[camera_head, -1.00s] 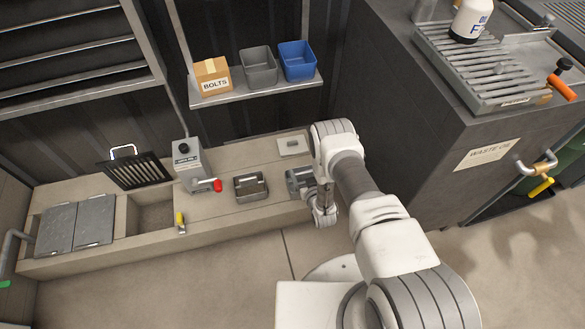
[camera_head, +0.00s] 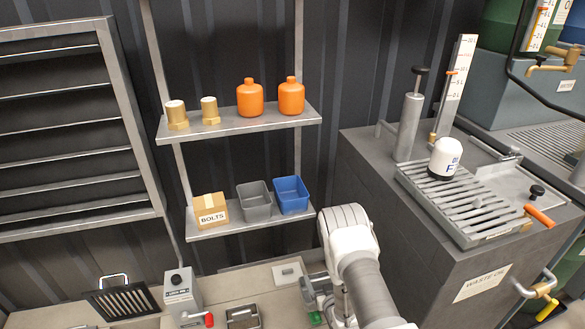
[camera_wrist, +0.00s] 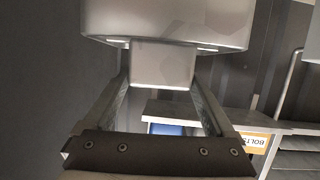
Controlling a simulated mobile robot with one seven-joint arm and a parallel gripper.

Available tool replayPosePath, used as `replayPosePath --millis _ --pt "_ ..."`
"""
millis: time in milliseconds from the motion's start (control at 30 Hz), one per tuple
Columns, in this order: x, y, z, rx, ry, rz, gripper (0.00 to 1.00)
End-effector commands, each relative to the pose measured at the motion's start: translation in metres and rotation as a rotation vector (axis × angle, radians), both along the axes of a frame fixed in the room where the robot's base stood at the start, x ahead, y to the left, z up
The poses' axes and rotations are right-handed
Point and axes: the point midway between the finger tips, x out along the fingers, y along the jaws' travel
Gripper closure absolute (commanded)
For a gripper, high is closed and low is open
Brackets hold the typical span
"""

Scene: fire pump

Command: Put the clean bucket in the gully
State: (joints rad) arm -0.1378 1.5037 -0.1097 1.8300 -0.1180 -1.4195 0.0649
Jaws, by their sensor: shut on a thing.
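My gripper (camera_head: 314,288) is low in the head view, left of my white arm, above the pale bench. It is partly hidden by my arm. In the wrist view its two dark fingers (camera_wrist: 160,100) reach to a pale grey block below a large pale rounded body. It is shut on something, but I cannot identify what. No bucket can be clearly made out in it. A grey tub (camera_head: 255,200) and a blue tub (camera_head: 291,194) stand on the lower shelf. A black slotted grate (camera_head: 122,299) with a handle leans at lower left. No open gully shows now.
The lower shelf (camera_head: 240,229) also holds a BOLTS box (camera_head: 210,209). The upper shelf (camera_head: 230,130) holds orange bottles and brass fittings. A dark waste-oil cabinet (camera_head: 420,230) blocks the right. A grey box with a red-tipped lever (camera_head: 182,292) and a metal tray (camera_head: 243,316) sit on the bench.

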Motion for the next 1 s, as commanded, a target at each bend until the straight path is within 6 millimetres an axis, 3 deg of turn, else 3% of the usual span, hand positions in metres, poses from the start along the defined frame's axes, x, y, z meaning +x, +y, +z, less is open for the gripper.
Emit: replayPosePath --millis 33,200,467,700,1000 --pt "0.006 -0.002 0.018 -0.002 -0.006 -0.009 1.0" --pt "0.015 -0.01 0.069 -0.009 -0.007 -0.043 1.0" --pt "0.014 -0.023 0.145 -0.01 -0.009 -0.101 1.0" --pt "-0.001 -0.035 0.21 0.001 -0.009 -0.157 1.0" --pt "-0.036 -0.05 0.277 0.028 -0.007 -0.226 1.0"
